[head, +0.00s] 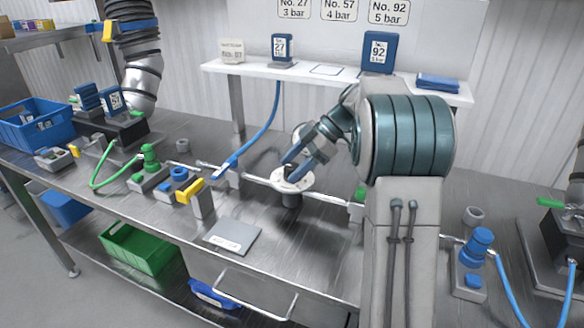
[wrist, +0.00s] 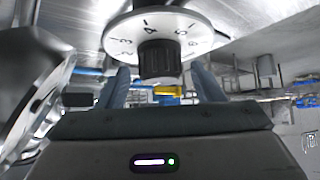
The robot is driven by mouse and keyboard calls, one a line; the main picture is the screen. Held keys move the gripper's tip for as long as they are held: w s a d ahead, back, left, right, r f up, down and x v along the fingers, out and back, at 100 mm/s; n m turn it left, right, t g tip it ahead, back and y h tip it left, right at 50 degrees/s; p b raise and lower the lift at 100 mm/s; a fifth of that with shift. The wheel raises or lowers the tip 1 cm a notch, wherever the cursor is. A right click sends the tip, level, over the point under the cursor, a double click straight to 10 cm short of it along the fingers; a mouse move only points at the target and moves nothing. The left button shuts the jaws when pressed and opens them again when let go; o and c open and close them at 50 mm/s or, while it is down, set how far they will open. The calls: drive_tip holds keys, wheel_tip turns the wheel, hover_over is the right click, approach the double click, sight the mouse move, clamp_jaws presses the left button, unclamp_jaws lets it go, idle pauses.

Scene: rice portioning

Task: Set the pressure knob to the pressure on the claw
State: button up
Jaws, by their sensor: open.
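The round white dial (head: 296,187) stands on the pipe line at the middle of the bench. In the wrist view the dial (wrist: 121,33) shows black numbers, with 3, 4 and 5 legible. A dark ribbed knob (wrist: 160,58) sticks out from its centre; I cannot tell which number it points to. My gripper (head: 302,160) is at the dial, its blue fingers apart. In the wrist view the gripper (wrist: 163,88) has one finger on each side of the knob, with visible gaps. A blue labelled block (head: 112,99) sits on the dark machine at left; its number is not clearly legible.
Wall signs read No. 27 3 bar (head: 293,8), No. 57 4 bar (head: 338,10) and No. 92 5 bar (head: 388,11). Blue blocks 27 (head: 282,48) and 92 (head: 377,52) stand on the shelf (head: 230,67). A yellow-handled valve (head: 190,190) stands left of the dial.

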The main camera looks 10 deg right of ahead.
drive_tip(key=shift+a+f, duration=0.25)
drive_tip(key=c, duration=1)
drive_tip(key=shift+o, duration=0.2)
drive_tip(key=shift+f+m+t+b, duration=0.1)
drive_tip(key=shift+m+t+b, duration=0.2)
drive_tip(key=shift+b, duration=0.25)
